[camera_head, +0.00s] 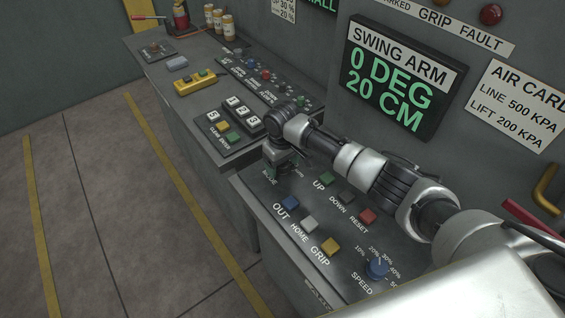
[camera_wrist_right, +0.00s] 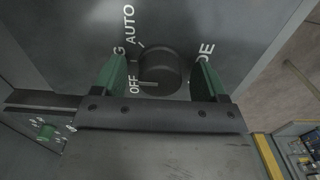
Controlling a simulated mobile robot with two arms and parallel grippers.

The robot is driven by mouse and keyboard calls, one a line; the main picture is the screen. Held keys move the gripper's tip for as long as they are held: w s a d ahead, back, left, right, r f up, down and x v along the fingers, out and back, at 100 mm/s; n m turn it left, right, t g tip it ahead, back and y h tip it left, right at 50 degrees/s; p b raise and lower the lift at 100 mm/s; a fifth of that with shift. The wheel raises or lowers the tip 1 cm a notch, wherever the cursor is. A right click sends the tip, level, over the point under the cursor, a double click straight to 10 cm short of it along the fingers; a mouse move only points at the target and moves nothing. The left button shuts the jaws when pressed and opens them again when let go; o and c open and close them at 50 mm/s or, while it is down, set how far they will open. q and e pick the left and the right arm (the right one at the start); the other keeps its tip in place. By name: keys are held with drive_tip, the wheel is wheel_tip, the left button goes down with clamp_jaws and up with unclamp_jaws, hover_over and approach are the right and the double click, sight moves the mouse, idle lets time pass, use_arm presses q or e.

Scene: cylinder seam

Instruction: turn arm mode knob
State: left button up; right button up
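The mode knob (camera_wrist_right: 160,68) is a round black knob on the grey panel in the right wrist view. Labels AUTO and OFF stand beside it, with other lettering partly hidden by the fingers. White marks show near AUTO and OFF; I cannot tell the knob's setting for sure. My right gripper (camera_wrist_right: 157,72) is open, its green-padded fingers on either side of the knob with gaps showing. In the head view my right gripper (camera_head: 280,162) points down at the far left of the near console and hides the knob. My left gripper is not in view.
The near console (camera_head: 268,205) carries several colored buttons and a blue speed knob (camera_head: 377,268). A SWING ARM display (camera_head: 395,80) reads 0 DEG, 20 CM. Floor at left is clear.

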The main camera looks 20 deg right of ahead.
wheel_tip(320, 180, up, 11)
drive_tip(key=b, duration=0.1)
drive_tip(key=shift+b, duration=0.35)
drive_tip(key=shift+f, duration=0.1)
idle(0.5)
